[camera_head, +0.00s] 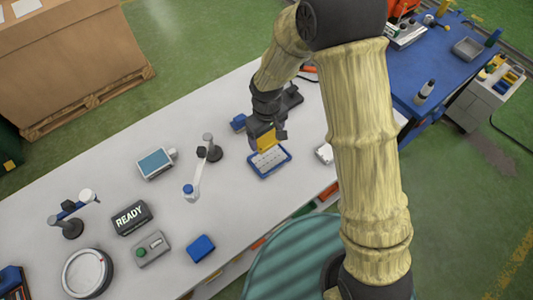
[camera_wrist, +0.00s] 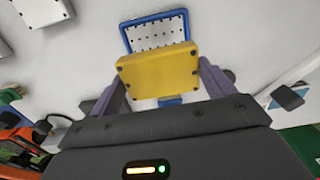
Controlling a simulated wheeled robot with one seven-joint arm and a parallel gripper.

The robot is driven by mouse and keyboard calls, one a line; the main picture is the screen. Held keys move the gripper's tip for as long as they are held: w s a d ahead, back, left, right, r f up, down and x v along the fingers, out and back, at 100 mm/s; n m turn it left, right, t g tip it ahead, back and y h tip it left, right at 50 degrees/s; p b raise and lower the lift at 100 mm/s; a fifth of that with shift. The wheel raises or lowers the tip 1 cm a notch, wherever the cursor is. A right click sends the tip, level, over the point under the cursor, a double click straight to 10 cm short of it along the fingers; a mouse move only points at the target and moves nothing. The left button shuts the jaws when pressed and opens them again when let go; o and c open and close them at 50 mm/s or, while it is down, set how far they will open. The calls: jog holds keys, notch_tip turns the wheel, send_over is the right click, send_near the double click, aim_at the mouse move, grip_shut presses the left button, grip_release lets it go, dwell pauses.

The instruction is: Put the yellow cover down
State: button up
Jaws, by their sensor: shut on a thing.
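The yellow cover (camera_wrist: 158,72) is a flat square plate with dark dots near its corners, held between the two fingers of my gripper (camera_wrist: 165,90). In the head view the cover (camera_head: 267,142) shows as a small yellow piece under my gripper (camera_head: 266,130), partly hidden by it. A blue-rimmed tray (camera_head: 286,170) with a pale, dotted inner plate lies on the white table just in front of the cover. The tray also shows beyond the cover in the wrist view (camera_wrist: 128,36). I cannot tell whether the cover touches it.
The white table (camera_head: 120,170) bears a READY sign (camera_head: 131,217), a blue-screened device (camera_head: 156,163), a small lamp-like arm (camera_head: 203,165), a blue box (camera_head: 200,248) and a round white device (camera_head: 86,272). A blue bench (camera_head: 440,70) stands at the right.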

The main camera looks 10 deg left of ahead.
aim_at(270, 158)
jog(key=shift+s+d+f, duration=0.15)
jog(key=shift+d+f, duration=0.15)
jog(key=shift+f, duration=0.15)
jog(key=f, duration=0.1)
jog(key=f+p, duration=0.1)
jog(key=d+f, duration=0.1)
jog(key=f, duration=0.1)
jog(key=shift+w, duration=0.3)
jog(key=shift+s+a+f, duration=0.15)
jog(key=shift+a+f, duration=0.25)
jog(key=shift+p, duration=0.3)
jog(key=shift+f+p, duration=0.6)
jog(key=shift+f, duration=1.5)
jog(key=shift+f, duration=0.2)
jog(key=o, duration=1.2)
jog(key=shift+s+d, duration=0.1)
